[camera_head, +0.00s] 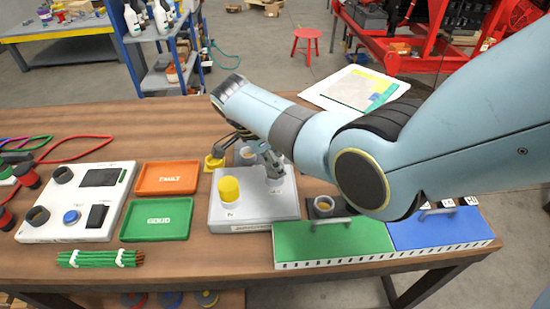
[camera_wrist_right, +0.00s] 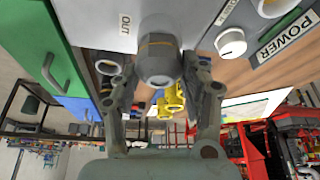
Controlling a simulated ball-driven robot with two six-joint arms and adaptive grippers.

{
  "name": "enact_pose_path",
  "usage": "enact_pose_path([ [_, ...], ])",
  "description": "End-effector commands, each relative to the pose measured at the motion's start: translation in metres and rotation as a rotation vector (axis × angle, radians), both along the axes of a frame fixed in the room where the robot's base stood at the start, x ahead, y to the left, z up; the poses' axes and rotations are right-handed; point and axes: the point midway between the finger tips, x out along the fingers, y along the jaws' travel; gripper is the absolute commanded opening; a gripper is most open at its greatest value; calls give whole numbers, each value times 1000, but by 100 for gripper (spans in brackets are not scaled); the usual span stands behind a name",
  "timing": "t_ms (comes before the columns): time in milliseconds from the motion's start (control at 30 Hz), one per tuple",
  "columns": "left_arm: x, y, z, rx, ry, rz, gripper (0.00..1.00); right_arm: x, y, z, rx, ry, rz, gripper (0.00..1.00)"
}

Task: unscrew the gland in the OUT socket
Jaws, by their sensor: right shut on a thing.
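The grey block (camera_head: 256,211) stands mid-table, with a yellow cap (camera_head: 229,189) upright on its front left. My right gripper (camera_head: 245,157) is over the back of this block, and the arm hides part of it. In the right wrist view, my right gripper (camera_wrist_right: 160,68) has its fingers closed on both sides of a grey gland (camera_wrist_right: 157,45) with a yellowish band. The gland is at the pale face beside the OUT label (camera_wrist_right: 125,20). How far it is screwed in cannot be told. My left gripper is not in view.
An orange FAULT tray (camera_head: 166,178) and a green GOOD tray (camera_head: 157,220) lie left of the block. A white panel (camera_head: 65,222) and a green wire bundle (camera_head: 100,259) are farther left. Green (camera_head: 335,241) and blue (camera_head: 440,229) handled covers are at right.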

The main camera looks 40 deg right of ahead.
Motion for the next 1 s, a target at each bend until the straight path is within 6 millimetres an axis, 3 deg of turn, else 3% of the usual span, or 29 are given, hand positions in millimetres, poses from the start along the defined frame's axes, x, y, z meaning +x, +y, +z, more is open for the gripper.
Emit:
enact_pose_path([
  [300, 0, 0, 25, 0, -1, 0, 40, -1, 0, 3, -1, 3, 222, 13],
  [667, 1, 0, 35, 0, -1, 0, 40, -1, 0, 1, -1, 3, 358, 13],
  [1000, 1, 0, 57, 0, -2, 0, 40, -2, 0, 2, 0, 3, 612, 13],
])
